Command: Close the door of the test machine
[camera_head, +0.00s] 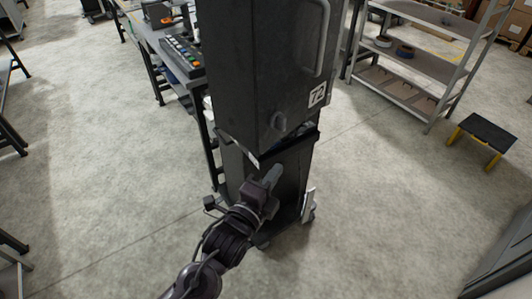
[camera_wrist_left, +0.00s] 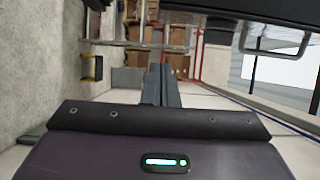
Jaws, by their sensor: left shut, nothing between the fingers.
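The test machine is a tall dark cabinet on wheels, with a lower part (camera_head: 295,170) under a black upper part. The door (camera_head: 298,75) is a black panel with a grey bar handle (camera_head: 323,40), a white "72" label and a round knob low down. Its bottom edge juts out over the lower part; how far it stands open I cannot tell. My left gripper (camera_head: 272,174) is shut and empty, just below the door's bottom edge, in front of the lower part. In the left wrist view its fingers (camera_wrist_left: 161,85) are together, with a dark panel and handle (camera_wrist_left: 275,48) at upper right.
A workbench with a keypad-like device (camera_head: 183,55) stands behind at the left. A grey shelf rack (camera_head: 425,60) and a black step stool with yellow legs (camera_head: 482,132) stand at the right. The concrete floor is clear on both sides of the machine.

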